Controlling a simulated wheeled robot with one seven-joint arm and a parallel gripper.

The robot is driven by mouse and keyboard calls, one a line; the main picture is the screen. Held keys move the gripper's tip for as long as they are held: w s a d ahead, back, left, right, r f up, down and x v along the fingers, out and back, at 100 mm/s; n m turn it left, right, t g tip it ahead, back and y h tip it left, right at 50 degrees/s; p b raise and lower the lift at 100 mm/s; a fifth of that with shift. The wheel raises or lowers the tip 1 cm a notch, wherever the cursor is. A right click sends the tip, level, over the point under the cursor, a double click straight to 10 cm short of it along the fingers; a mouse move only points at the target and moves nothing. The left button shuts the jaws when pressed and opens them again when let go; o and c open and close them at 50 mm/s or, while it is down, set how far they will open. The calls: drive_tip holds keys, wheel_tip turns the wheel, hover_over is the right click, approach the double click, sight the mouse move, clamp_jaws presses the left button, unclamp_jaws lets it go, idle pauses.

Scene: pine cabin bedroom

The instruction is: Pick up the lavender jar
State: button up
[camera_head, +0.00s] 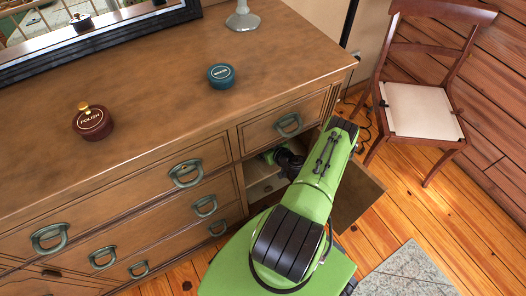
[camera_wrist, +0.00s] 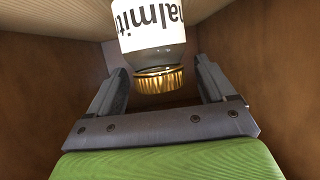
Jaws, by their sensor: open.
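A jar with a white label and a ribbed gold lid (camera_wrist: 158,80) shows in the wrist view, its dark glass and partly cut-off label (camera_wrist: 150,35) at the top of the picture. The label's letters are upside down and only partly readable, and I cannot tell whether it is the lavender jar. My gripper (camera_wrist: 160,62) is open, with the gold lid appearing between its two fingers; I see no finger contact. In the head view my arm reaches into the open cupboard compartment of the dresser, and the gripper (camera_head: 272,157) is mostly hidden there.
Wooden compartment walls (camera_wrist: 285,75) stand close on both sides. The cupboard door (camera_head: 358,195) hangs open at the right. On the dresser top (camera_head: 150,85) stand a dark red polish pot (camera_head: 92,124), a blue tin (camera_head: 221,76) and a grey stand (camera_head: 243,20). A chair (camera_head: 420,110) stands right.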

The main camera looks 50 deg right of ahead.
drive_tip(key=shift+x, duration=1.15)
drive_tip(key=c, duration=1.2)
